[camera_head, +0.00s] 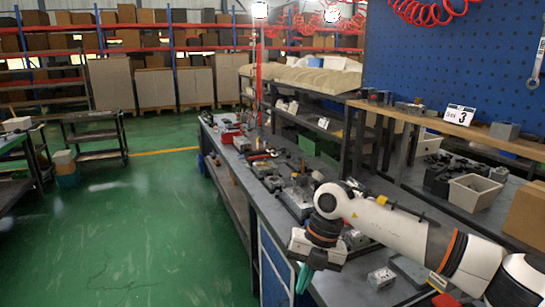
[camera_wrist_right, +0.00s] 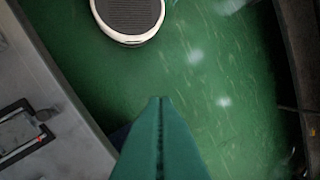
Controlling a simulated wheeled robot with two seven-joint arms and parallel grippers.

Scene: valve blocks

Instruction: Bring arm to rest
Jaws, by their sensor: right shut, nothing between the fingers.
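My right arm (camera_head: 390,222) comes in from the right of the head view, over the workbench. My right gripper (camera_head: 303,280) hangs at the bench's near left edge and points down. In the right wrist view its green fingers (camera_wrist_right: 161,105) are pressed together with nothing between them. Below them is the green floor (camera_wrist_right: 225,85). My left arm and gripper are not in view.
The grey workbench (camera_head: 335,288) carries several valve blocks and tools, with a small metal block (camera_head: 381,278) near the arm. Shelves with a grey bin (camera_head: 473,192) stand at the right. The floor left of the bench (camera_head: 150,220) is clear.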

